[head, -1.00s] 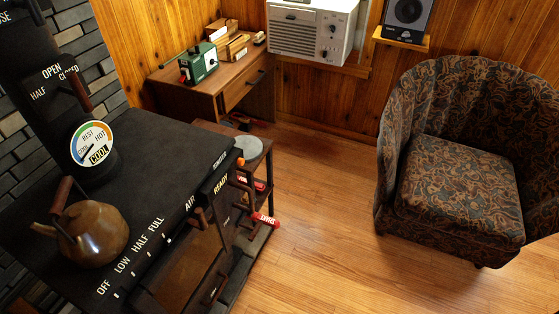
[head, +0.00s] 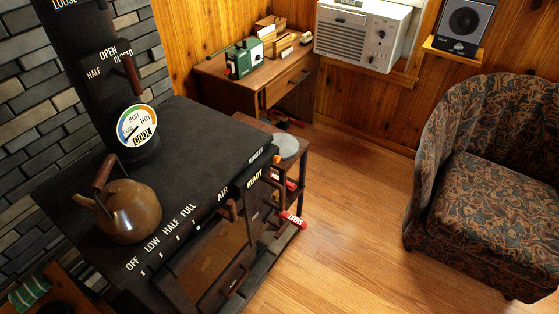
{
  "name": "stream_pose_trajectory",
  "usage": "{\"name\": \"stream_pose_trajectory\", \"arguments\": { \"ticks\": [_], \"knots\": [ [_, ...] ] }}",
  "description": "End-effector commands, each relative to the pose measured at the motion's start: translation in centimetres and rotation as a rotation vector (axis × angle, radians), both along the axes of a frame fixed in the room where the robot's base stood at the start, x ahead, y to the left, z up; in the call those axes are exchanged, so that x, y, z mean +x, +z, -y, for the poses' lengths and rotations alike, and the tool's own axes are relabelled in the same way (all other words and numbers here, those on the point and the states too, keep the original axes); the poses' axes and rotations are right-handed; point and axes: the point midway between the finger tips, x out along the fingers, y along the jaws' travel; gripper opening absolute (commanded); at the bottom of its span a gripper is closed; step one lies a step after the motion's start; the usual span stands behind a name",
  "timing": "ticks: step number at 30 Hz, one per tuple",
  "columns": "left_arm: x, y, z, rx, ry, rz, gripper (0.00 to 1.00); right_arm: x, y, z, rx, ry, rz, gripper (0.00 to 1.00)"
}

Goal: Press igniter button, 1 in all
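The black stove (head: 203,137) fills the left middle of the head view. A small orange button (head: 277,159) sits at the right end of its front edge, beside a white label (head: 257,153) that appears to read "IGNITER". Neither of my grippers shows in this view, so nothing is seen touching the button.
A copper kettle (head: 131,212) stands on the stove top near the front left. A side stand with a round grey plate (head: 285,146) adjoins the stove's right end. A patterned armchair (head: 490,190) stands at right. Open wooden floor (head: 355,190) lies between.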

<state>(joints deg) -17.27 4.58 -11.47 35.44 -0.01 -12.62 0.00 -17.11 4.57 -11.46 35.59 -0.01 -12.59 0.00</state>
Motion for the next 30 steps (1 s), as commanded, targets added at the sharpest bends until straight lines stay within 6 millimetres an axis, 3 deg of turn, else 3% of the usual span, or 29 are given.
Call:
{"name": "stream_pose_trajectory", "arguments": {
  "ticks": [1,5,30],
  "knots": [
    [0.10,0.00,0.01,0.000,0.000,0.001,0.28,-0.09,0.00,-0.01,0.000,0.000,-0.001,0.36],
    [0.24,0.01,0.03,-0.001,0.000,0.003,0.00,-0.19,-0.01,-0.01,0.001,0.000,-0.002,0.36],
    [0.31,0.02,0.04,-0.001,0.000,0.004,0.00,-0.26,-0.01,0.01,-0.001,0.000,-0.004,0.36]
  ]
}}
